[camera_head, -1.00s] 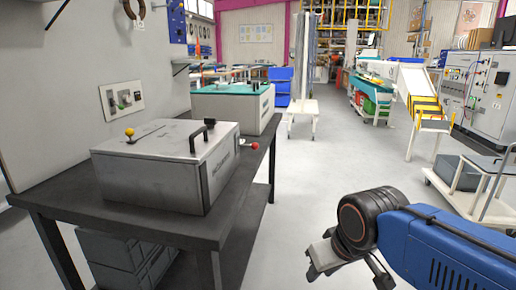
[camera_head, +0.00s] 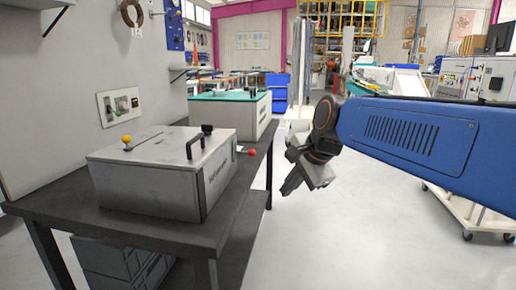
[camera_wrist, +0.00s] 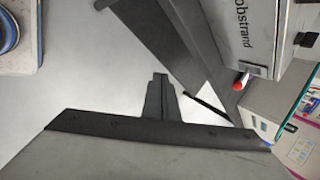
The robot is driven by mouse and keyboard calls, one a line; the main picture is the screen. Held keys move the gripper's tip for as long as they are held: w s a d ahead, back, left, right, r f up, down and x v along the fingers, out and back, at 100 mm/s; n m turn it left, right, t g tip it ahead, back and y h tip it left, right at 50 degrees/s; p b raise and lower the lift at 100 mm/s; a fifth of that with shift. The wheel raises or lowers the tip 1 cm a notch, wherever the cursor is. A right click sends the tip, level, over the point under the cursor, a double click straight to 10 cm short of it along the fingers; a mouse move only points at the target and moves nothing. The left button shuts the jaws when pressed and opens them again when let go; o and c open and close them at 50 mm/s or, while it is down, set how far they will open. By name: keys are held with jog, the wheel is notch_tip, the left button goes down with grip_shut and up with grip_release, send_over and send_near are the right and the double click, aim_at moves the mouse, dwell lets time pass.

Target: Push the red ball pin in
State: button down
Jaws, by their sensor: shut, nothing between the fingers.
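The red ball pin (camera_head: 252,152) sticks out from the right-hand side of a grey metal box (camera_head: 150,190) on a dark table. It also shows in the wrist view (camera_wrist: 238,86), right of centre, on the box's side face. My gripper (camera_head: 291,188) is to the right of the pin in the head view, beyond the table edge and apart from it. Its fingers point down and to the left, shut and empty. In the wrist view the closed fingers (camera_wrist: 158,95) are at the centre, with the pin off to their right.
The dark table (camera_head: 110,232) has a yellow ball knob (camera_head: 127,139) and a black handle (camera_head: 196,146) on the box's top. A second box with a teal top (camera_head: 228,97) stands behind. Open floor (camera_head: 340,240) lies right of the table; a white cart (camera_head: 465,210) is farther right.

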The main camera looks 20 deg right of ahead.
jog(key=w+d+r+m+t+y, duration=0.1)
jog(key=w+d+r+m, duration=0.1)
jog(key=w+r+m, duration=0.5)
jog(key=w+d+r+m+t, duration=0.15)
jog(key=w+r+m, duration=0.25)
jog(key=w+m, duration=0.5)
send_near(254, 151)
jog(key=shift+g, duration=0.25)
jog(key=x, duration=0.6)
jog(key=shift+w+a, duration=0.1)
jog(key=shift+w, duration=0.2)
jog(key=w+a, duration=0.1)
jog(key=a, duration=0.2)
jog(key=shift+w, duration=0.4)
jog(key=shift+a, duration=0.1)
